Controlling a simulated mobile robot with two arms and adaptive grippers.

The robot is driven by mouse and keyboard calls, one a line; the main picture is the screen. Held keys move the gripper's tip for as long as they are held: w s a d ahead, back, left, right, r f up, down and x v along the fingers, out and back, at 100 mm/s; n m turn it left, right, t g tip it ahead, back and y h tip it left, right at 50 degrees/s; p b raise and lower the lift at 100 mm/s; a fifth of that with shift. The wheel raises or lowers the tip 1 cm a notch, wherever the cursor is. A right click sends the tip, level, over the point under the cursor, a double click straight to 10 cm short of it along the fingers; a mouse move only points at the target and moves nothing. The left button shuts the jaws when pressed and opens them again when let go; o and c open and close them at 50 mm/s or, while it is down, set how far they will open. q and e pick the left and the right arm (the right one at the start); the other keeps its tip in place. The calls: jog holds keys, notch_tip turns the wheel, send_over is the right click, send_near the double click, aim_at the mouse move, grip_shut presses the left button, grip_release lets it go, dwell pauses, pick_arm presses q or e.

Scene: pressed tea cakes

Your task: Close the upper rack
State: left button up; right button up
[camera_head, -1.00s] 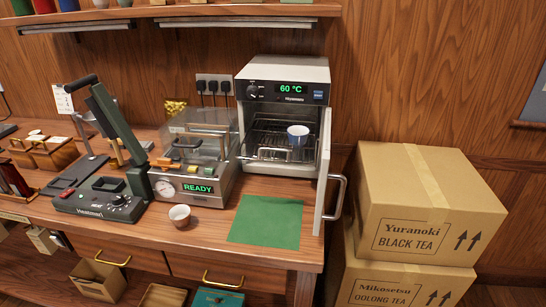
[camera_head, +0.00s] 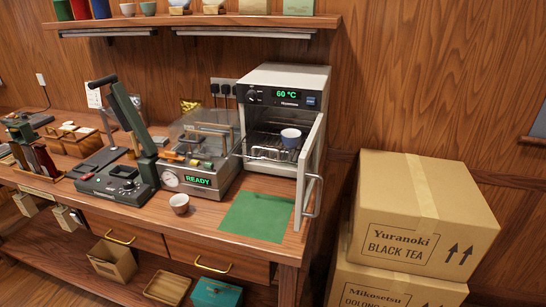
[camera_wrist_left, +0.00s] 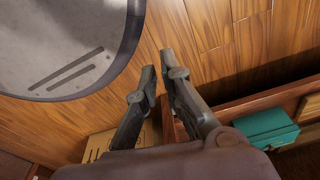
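The small white oven (camera_head: 286,95) stands on the counter with its door (camera_head: 311,170) swung open to the right. Its upper wire rack (camera_head: 265,152) shows in the opening, its front bar near the oven's front; I cannot tell how far it is pulled out. My left gripper (camera_wrist_left: 157,62) shows only in the left wrist view, away from the oven. Its fingertips are close together with a narrow gap and nothing visible between them. My right gripper is not in view.
A sealing machine (camera_head: 200,160) reading READY stands left of the oven. A small cup (camera_head: 179,204) and a green mat (camera_head: 255,216) lie in front. Stacked cardboard boxes (camera_head: 425,215) stand right of the counter. A teal box (camera_wrist_left: 266,127) sits below.

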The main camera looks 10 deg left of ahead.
pick_arm(q)
jog(key=shift+t, duration=0.4)
jog(key=w+r, duration=0.2)
jog(key=r, duration=0.1)
jog(key=w+d+r+p, duration=0.1)
jog(key=w+r, duration=0.1)
jog(key=r, duration=0.2)
jog(key=w+d+r, duration=0.1)
jog(key=w+r, duration=0.2)
jog(key=r, duration=0.1)
grip_shut()
jog(key=w+r+t+p, duration=0.1)
jog(key=w+r, duration=0.3)
jog(key=r, duration=0.7)
jog(key=w+r+t+p, duration=0.2)
jog(key=w+r, duration=0.2)
jog(key=r, duration=0.7)
jog(key=w+a+r+m+t+y, duration=0.35)
jog(key=w+r+m+t, duration=0.35)
jog(key=w+r, duration=0.95)
jog(key=w+d+r+m+t+h, duration=0.2)
jog(key=w+r+m+t, duration=0.15)
jog(key=r, duration=0.35)
jog(key=w+d+r+m+t+h, duration=0.25)
jog(key=r+m+t, duration=0.2)
jog(key=r, duration=0.25)
jog(key=w+r+m+p, duration=0.1)
jog(key=w+r+p, duration=0.2)
jog(key=w, duration=1.1)
jog(key=shift+d, duration=0.15)
